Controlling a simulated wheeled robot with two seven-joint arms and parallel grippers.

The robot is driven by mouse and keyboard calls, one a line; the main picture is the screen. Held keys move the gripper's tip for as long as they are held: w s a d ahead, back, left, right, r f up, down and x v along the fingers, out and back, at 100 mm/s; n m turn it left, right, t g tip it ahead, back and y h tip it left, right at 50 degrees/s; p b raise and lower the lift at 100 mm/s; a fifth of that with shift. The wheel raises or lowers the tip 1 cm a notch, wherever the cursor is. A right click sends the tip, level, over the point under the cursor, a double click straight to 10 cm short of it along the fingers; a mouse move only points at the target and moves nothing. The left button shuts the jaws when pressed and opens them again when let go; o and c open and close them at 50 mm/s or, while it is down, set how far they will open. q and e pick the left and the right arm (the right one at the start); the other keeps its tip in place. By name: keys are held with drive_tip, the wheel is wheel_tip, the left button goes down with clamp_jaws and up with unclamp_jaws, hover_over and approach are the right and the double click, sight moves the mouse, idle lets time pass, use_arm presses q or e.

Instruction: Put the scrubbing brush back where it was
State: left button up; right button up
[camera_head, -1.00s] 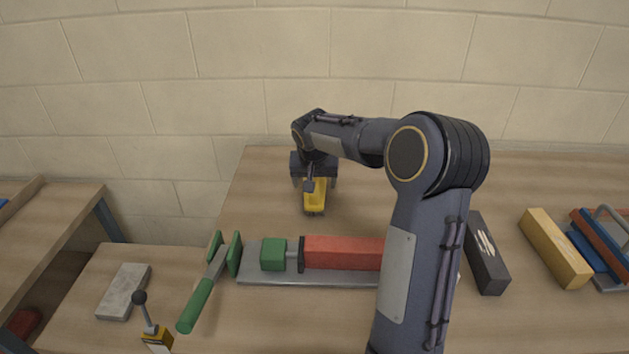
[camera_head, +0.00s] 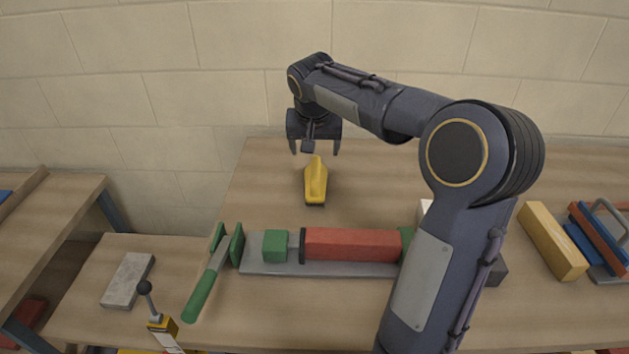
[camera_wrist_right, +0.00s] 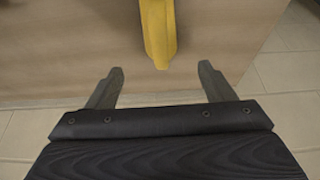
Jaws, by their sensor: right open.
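The scrubbing brush is most likely the yellow object with a raised handle (camera_head: 316,182) standing on the wooden bench; its bristles are hardly visible. It also shows at the top of the right wrist view (camera_wrist_right: 158,30). My right gripper (camera_head: 315,152) is open and empty, above and just behind the yellow brush, its fingers apart from it. In the right wrist view the two fingers (camera_wrist_right: 160,80) are spread, with the brush's end beyond them. My left gripper is not in view.
A green-handled tool (camera_head: 203,290), a grey stone (camera_head: 128,280) and a yellow block (camera_head: 552,240) lie around. The bench (camera_head: 265,190) beside the brush is clear.

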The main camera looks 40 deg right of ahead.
drive_tip(key=shift+s+a+r, duration=0.15)
drive_tip(key=shift+s+a, duration=0.15)
drive_tip(key=shift+s, duration=0.1)
drive_tip(key=s+a+n+y, duration=0.1)
drive_tip(key=s+a, duration=0.2)
drive_tip(key=s, duration=0.1)
drive_tip(key=s+a+f+n+t+y, duration=0.1)
drive_tip(key=s+a, duration=0.3)
drive_tip(key=s, duration=0.1)
drive_tip(key=s+a+n+y, duration=0.1)
drive_tip(key=s+a, duration=0.2)
drive_tip(key=s, duration=0.1)
drive_tip(key=shift+s+a+f+n+y, duration=0.15)
drive_tip(key=shift+s+f+n+y, duration=0.05)
drive_tip(key=shift+s+n+y, duration=0.1)
drive_tip(key=s+a+f+n+y, duration=0.1)
drive_tip(key=s+a+f, duration=0.1)
drive_tip(key=s+a, duration=0.1)
drive_tip(key=s+a+f+n+y, duration=0.1)
drive_tip(key=s+a+f, duration=0.1)
drive_tip(key=s+a, duration=0.1)
drive_tip(key=s+a+f+t+y, duration=0.1)
drive_tip(key=s+a+f, duration=0.1)
drive_tip(key=s+a, duration=0.2)
drive_tip(key=shift+s+f+n, duration=0.3)
drive_tip(key=shift+s+n, duration=0.1)
drive_tip(key=shift+s, duration=0.25)
drive_tip(key=shift+d, duration=0.1)
